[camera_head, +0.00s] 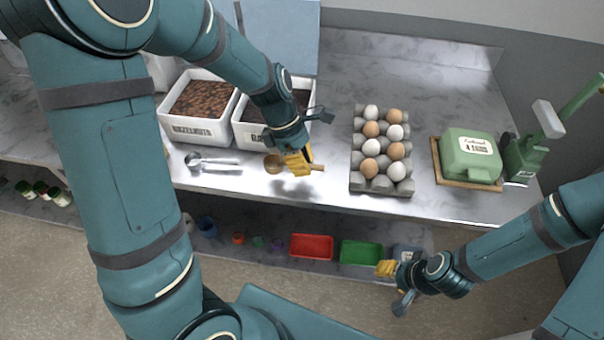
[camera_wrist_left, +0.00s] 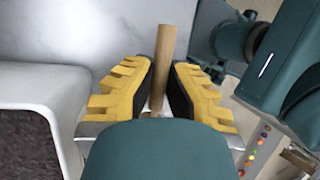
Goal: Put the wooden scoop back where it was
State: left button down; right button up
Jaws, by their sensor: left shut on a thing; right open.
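The wooden scoop (camera_head: 273,164) is in the head view at the front of the steel counter, just in front of the second white bin. My left gripper (camera_head: 298,163) is shut on its handle. The bowl shows left of the fingers and the handle end sticks out to the right. In the left wrist view the scoop's handle (camera_wrist_left: 163,60) runs between the yellow fingers of my left gripper (camera_wrist_left: 158,92); the bowl is hidden there. I cannot tell whether the scoop touches the counter. My right gripper (camera_head: 392,280) is open and empty, low in front of the counter.
A white hazelnut bin (camera_head: 193,130) and a second white bin (camera_head: 250,132) stand behind the scoop. Metal measuring scoops (camera_head: 212,161) lie to its left. Red (camera_head: 312,246) and green (camera_head: 361,254) trays sit below.

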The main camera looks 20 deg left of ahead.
aim_at(303, 182)
pick_arm(q)
notch_tip(303, 182, down, 4)
jog(key=shift+r+b, duration=0.2)
jog(key=shift+b, duration=0.4)
jog(key=shift+r, duration=0.1)
jog(key=c, duration=1.4)
grip_release()
jog(key=shift+f, duration=0.2)
jog(key=shift+c, duration=0.2)
jog(key=o, duration=0.3)
